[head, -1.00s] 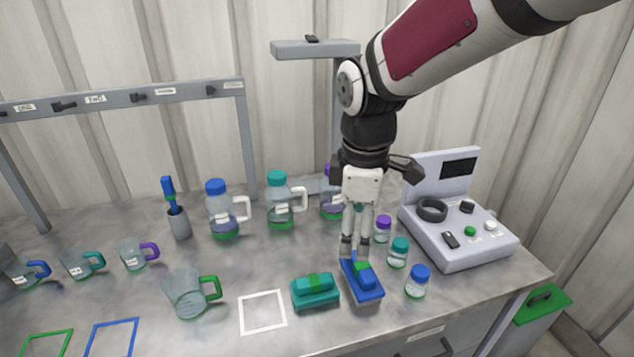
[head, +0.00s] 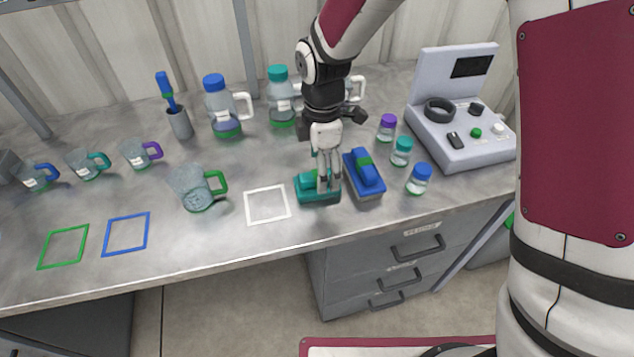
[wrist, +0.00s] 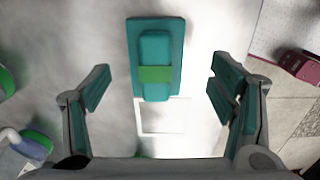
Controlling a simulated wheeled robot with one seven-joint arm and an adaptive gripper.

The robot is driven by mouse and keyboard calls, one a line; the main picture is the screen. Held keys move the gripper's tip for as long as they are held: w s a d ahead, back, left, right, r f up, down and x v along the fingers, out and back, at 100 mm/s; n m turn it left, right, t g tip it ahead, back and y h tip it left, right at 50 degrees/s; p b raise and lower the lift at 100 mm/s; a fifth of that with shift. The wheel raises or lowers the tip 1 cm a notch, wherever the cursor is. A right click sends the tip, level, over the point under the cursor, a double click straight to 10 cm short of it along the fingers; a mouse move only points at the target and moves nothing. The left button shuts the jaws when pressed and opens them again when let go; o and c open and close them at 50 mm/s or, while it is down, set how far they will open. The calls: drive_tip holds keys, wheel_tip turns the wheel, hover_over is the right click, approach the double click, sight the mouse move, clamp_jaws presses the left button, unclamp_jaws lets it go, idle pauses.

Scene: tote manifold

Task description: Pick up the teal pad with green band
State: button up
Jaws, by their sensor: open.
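The teal pad with green band (head: 309,192) lies on the metal table, right of the white square outline. In the wrist view the pad (wrist: 155,50) shows whole, with its green band across the raised grip, ahead of and between the fingers. My gripper (head: 328,188) is in front of part of the pad in the head view. In the wrist view my gripper (wrist: 160,92) is open with nothing between its fingers. Whether the fingertips touch the pad cannot be told.
A blue pad with green band (head: 364,175) lies close to the right. Small jars, such as the blue-capped one (head: 419,180), stand further right. A mug with a green handle (head: 195,190) stands left of the white outline (head: 267,206). The table's front edge is near.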

drive_tip(key=shift+w+a+f, duration=0.1)
drive_tip(key=shift+a+f, duration=0.15)
drive_tip(key=shift+f, duration=1.1)
drive_tip(key=shift+w+a+f, duration=0.1)
drive_tip(key=shift+a+f, duration=0.1)
drive_tip(key=shift+f, duration=1.15)
drive_tip(key=c, duration=1.4)
drive_tip(key=shift+o, duration=0.2)
drive_tip(key=shift+r, duration=0.1)
drive_tip(key=shift+r, duration=0.45)
drive_tip(key=r, duration=0.1)
drive_tip(key=s+r, duration=0.1)
drive_tip(key=shift+s+d+r, duration=0.1)
drive_tip(key=shift+d+r, duration=0.1)
drive_tip(key=shift+r, duration=0.1)
drive_tip(key=s+d+r, duration=0.1)
drive_tip(key=s+d, duration=0.3)
drive_tip(key=s, duration=1)
drive_tip(key=shift+s+r, duration=0.15)
